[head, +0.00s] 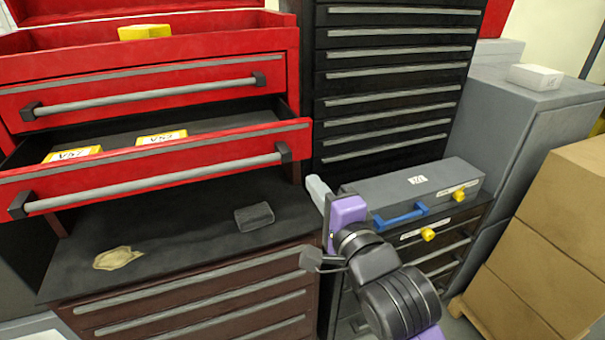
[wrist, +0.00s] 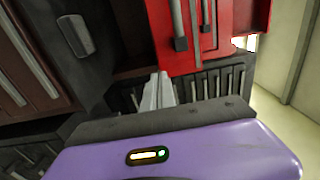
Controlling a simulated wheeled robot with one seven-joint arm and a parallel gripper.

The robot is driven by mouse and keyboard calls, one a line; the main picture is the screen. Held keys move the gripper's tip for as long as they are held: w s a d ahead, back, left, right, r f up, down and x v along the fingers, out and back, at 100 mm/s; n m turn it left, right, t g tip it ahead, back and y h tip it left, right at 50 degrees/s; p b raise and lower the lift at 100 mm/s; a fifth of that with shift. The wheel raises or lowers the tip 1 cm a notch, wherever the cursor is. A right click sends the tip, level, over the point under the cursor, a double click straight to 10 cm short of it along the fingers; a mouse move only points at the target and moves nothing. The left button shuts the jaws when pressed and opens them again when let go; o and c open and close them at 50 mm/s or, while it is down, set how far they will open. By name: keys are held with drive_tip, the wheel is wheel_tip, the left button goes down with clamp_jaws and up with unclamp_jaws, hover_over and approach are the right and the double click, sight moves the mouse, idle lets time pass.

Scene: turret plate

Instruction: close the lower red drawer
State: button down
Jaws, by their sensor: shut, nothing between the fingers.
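The lower red drawer (head: 150,167) is pulled out in the head view, with its grey bar handle (head: 150,183) across the front. Two yellow-and-white labelled packs (head: 72,154) (head: 162,137) lie inside it. My gripper (head: 316,188) is just right of the drawer's right front corner, beside the black cabinet; its fingers are shut and empty. In the wrist view, my gripper's pale fingers (wrist: 158,92) are together, and the red drawer front (wrist: 160,30) shows just beyond them, turned on its side. I cannot tell whether the fingertips touch it.
The upper red drawer (head: 150,88) sits above, closed. Below is a dark worktop (head: 185,240) with a grey block (head: 254,216) and a tan cloth (head: 118,258). A grey case (head: 440,190) with a blue handle stands to the right. Cardboard boxes (head: 560,220) are at far right.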

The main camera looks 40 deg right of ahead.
sight(297, 160)
drive_tip(key=p+x, duration=0.1)
drive_tip(key=x, duration=0.6)
drive_tip(key=shift+r+p, duration=0.1)
drive_tip(key=shift+p, duration=0.2)
drive_tip(key=b+x, duration=0.3)
drive_tip(key=x, duration=1.3)
drive_tip(key=shift+w+d, duration=0.1)
drive_tip(key=shift+w, duration=0.15)
drive_tip(key=shift+r, duration=0.15)
